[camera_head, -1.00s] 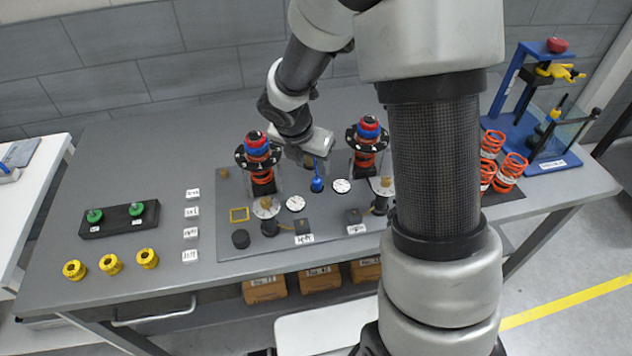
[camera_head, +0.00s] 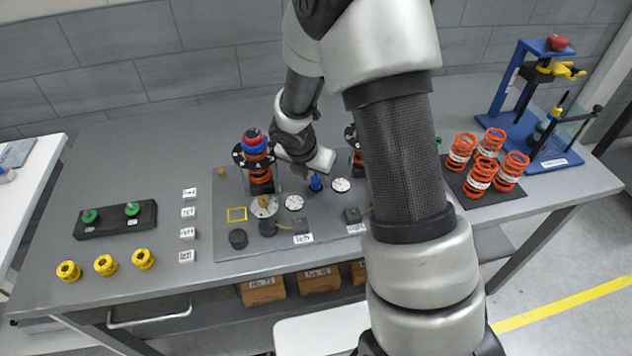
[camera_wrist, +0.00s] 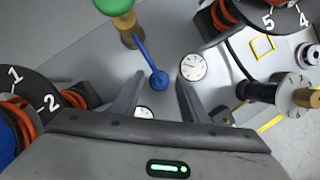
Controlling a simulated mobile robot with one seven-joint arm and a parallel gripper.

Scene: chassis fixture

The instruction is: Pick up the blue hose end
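The blue hose end (camera_head: 315,183) stands on the grey fixture plate (camera_head: 225,190), between two white dials. In the wrist view the hose end (camera_wrist: 159,82) is a round blue tip. A thin blue length runs from it up to a brass fitting (camera_wrist: 131,39) with a green top. My gripper (camera_wrist: 160,88) is open, its two dark fingers spread on either side of the hose end in the picture. I cannot tell how far above it the fingertips are. In the head view my wrist hides the fingers.
White dials (camera_head: 295,203) (camera_head: 341,185) flank the hose end closely. A spring strut (camera_head: 258,165) stands left of my wrist; another is mostly hidden behind my arm. A yellow square outline (camera_head: 237,214) and a black cylinder (camera_head: 238,238) lie front left. Orange springs (camera_head: 482,172) stand at right.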

